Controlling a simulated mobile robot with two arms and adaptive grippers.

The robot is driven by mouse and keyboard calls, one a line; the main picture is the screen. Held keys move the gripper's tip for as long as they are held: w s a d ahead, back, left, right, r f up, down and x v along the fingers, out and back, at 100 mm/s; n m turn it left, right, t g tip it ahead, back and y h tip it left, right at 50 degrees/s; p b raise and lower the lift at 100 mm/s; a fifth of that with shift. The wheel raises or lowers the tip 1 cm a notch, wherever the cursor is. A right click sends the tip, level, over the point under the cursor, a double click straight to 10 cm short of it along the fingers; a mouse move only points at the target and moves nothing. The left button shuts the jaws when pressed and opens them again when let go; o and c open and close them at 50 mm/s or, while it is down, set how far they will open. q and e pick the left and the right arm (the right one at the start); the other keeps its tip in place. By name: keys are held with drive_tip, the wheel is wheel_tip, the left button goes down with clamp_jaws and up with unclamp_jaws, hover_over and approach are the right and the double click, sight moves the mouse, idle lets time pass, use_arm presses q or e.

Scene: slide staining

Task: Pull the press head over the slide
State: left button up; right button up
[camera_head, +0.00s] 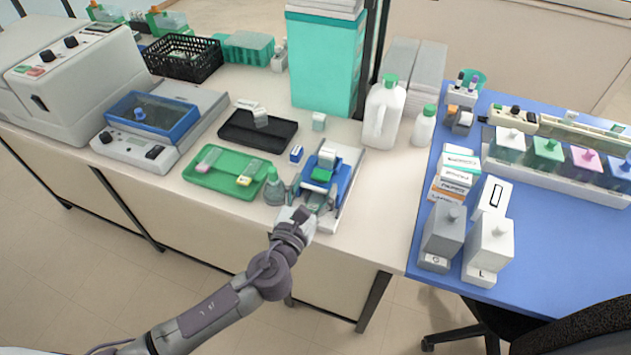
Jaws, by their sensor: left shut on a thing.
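The slide press (345,187) is a small blue and white device with a grey base, standing near the front edge of the white bench. Its press head (321,175) shows green and blue on top. My left gripper (306,212) reaches in from the front and is shut at the front end of the press, on part of the press head. The fingertips and the gripped part are small and partly hidden. I cannot make out the slide under the head. My right gripper is out of view.
A green tray (213,181) with slide holders and a black tray (240,134) lie further left. White bottles (383,112) stand behind to the right. A blue table (560,255) with staining jars adjoins at right.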

use_arm(q)
drive_tip(key=o, duration=1.4)
drive_tip(key=shift+s+d+f, duration=0.15)
drive_tip(key=shift+s, duration=0.15)
drive_tip(key=v, duration=1.2)
